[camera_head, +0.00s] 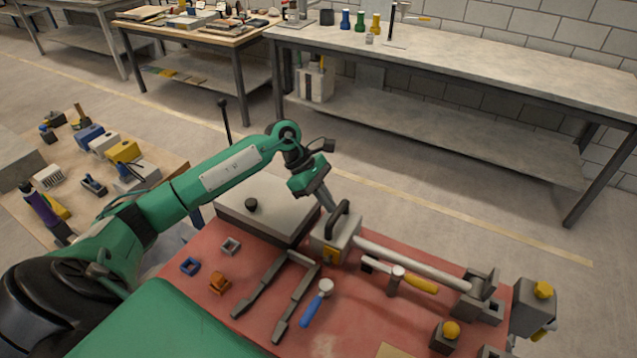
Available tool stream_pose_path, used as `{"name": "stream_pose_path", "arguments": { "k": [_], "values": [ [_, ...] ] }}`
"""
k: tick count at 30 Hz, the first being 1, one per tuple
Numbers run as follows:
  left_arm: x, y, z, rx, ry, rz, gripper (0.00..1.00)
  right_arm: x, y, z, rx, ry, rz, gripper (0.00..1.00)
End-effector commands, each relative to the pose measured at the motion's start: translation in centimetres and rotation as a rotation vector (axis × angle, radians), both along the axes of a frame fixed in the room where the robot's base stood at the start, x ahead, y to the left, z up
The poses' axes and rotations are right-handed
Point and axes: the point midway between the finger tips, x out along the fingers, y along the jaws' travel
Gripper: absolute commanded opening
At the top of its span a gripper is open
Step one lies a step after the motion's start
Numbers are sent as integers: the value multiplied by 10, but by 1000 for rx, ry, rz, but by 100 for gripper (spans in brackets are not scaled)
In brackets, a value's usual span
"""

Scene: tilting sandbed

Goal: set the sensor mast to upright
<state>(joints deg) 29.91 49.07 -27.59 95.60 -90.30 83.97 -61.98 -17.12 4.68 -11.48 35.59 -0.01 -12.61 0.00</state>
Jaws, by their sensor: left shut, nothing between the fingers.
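The sensor mast appears to be the pale grey rod (415,263), lying nearly flat over the red table. Its left end meets a grey block (322,243) with a black arched handle (341,217) on top and a yellow part in front. Its right end meets a dark grey bracket (482,286). My left gripper (329,206) comes in from the upper left and points down beside the handle. It is shut with nothing held. I cannot tell whether its fingertips touch the handle. My right gripper is not in view.
The red table (330,339) holds a hammer (398,280), a blue-handled tool (316,304), dark grey tongs-like bars (297,300) and small blocks. A flat grey box (262,228) stands behind. A yellow-knobbed block (444,336) is at right. Benches stand farther back.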

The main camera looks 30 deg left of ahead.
Motion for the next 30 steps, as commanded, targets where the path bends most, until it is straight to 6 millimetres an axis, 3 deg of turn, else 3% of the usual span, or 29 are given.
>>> {"name": "stream_pose_path", "arguments": {
  "k": [9, 19, 23, 30],
  "values": [
    [0, -6, -7, 1, -1, 0, 0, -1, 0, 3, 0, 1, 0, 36],
    [0, -6, -1, 15, -2, -1, 0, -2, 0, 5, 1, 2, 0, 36],
    [1, -10, 15, 47, -3, -2, 0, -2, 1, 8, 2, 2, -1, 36],
    [2, -25, 63, 137, -1, -3, 0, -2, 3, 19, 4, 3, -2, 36]
  ]
}}
